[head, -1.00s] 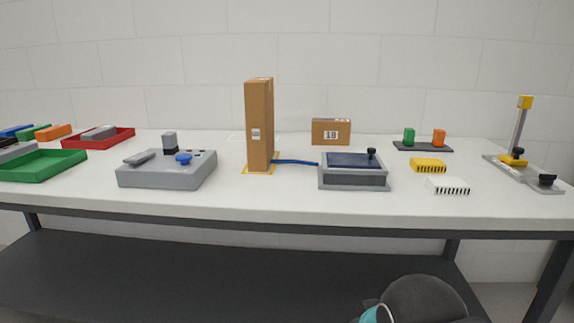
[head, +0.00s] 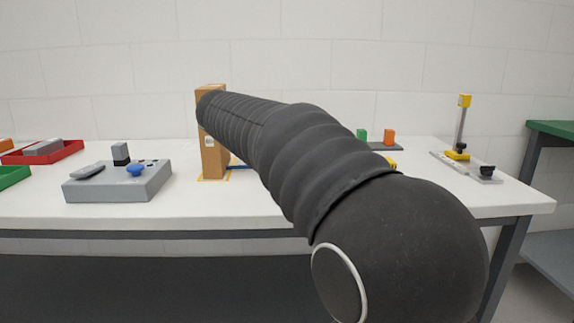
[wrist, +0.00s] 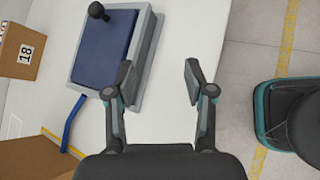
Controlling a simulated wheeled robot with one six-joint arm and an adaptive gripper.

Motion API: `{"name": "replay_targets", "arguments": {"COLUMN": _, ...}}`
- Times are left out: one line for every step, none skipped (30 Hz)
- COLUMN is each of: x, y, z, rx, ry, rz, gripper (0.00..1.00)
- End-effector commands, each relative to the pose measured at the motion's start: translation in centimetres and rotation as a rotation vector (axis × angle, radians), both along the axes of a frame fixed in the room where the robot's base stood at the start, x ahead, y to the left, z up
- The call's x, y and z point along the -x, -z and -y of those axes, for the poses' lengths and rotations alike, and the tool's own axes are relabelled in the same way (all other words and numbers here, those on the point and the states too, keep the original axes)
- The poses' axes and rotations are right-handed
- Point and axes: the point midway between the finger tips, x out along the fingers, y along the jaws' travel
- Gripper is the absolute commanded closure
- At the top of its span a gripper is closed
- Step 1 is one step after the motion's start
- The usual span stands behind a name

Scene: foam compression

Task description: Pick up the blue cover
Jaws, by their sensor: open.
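The blue cover (wrist: 103,47) is a flat dark-blue lid with a black knob (wrist: 98,11) near one end. It sits in a grey box frame (wrist: 148,50) on the white table in the wrist view. My gripper (wrist: 158,72) is open with nothing between its fingers. In that picture its left finger overlaps the lower right part of the frame, and its right finger is over the table near the edge. I cannot tell its height. In the head view my arm hides the cover, its frame and my gripper.
A tall brown box (head: 214,155) stands left of my arm. A blue strip (wrist: 72,122) runs from the frame in the wrist view. A small box marked 18 (wrist: 22,50) is near the cover. A grey device (head: 118,182) stands at left, a yellow-topped stand (head: 461,130) at right.

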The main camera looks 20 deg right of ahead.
Motion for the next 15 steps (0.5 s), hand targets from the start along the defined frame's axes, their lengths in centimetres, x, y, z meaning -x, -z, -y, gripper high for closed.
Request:
{"name": "replay_targets", "arguments": {"x": -1.9, "y": -0.5, "z": -0.2, "rx": 0.065, "ry": -0.025, "rz": -0.052, "gripper": 0.46}}
{"name": "replay_targets", "arguments": {"x": -2.7, "y": -0.9, "z": -0.3, "rx": 0.101, "ry": -0.038, "rz": -0.082, "gripper": 0.46}}
{"name": "replay_targets", "arguments": {"x": -3.7, "y": -1.4, "z": -0.4, "rx": 0.148, "ry": -0.052, "rz": -0.120, "gripper": 0.46}}
{"name": "replay_targets", "arguments": {"x": -4.4, "y": -1.7, "z": -0.5, "rx": 0.179, "ry": -0.062, "rz": -0.145, "gripper": 0.46}}
{"name": "replay_targets", "arguments": {"x": -5.0, "y": -2.0, "z": -0.6, "rx": 0.207, "ry": -0.068, "rz": -0.170, "gripper": 0.46}}
{"name": "replay_targets", "arguments": {"x": -5.7, "y": -2.4, "z": -0.7, "rx": 0.240, "ry": -0.076, "rz": -0.197, "gripper": 0.46}}
{"name": "replay_targets", "arguments": {"x": -6.1, "y": -2.6, "z": -0.7, "rx": 0.263, "ry": -0.079, "rz": -0.218, "gripper": 0.46}}
{"name": "replay_targets", "arguments": {"x": -6.5, "y": -2.8, "z": -0.8, "rx": 0.281, "ry": -0.083, "rz": -0.235, "gripper": 0.46}}
{"name": "replay_targets", "arguments": {"x": -6.9, "y": -3.0, "z": -0.9, "rx": 0.302, "ry": -0.087, "rz": -0.253, "gripper": 0.46}}
{"name": "replay_targets", "arguments": {"x": -7.1, "y": -3.2, "z": -1.0, "rx": 0.315, "ry": -0.088, "rz": -0.265, "gripper": 0.46}}
{"name": "replay_targets", "arguments": {"x": -7.3, "y": -3.2, "z": -1.0, "rx": 0.325, "ry": -0.089, "rz": -0.275, "gripper": 0.46}}
{"name": "replay_targets", "arguments": {"x": -7.5, "y": -3.3, "z": -1.0, "rx": 0.335, "ry": -0.090, "rz": -0.284, "gripper": 0.46}}
{"name": "replay_targets", "arguments": {"x": -7.7, "y": -3.3, "z": -0.9, "rx": 0.340, "ry": -0.091, "rz": -0.289, "gripper": 0.46}}
{"name": "replay_targets", "arguments": {"x": -7.7, "y": -3.3, "z": -0.7, "rx": 0.344, "ry": -0.090, "rz": -0.293, "gripper": 0.46}}
{"name": "replay_targets", "arguments": {"x": -7.8, "y": -3.2, "z": -0.4, "rx": 0.346, "ry": -0.090, "rz": -0.296, "gripper": 0.46}}
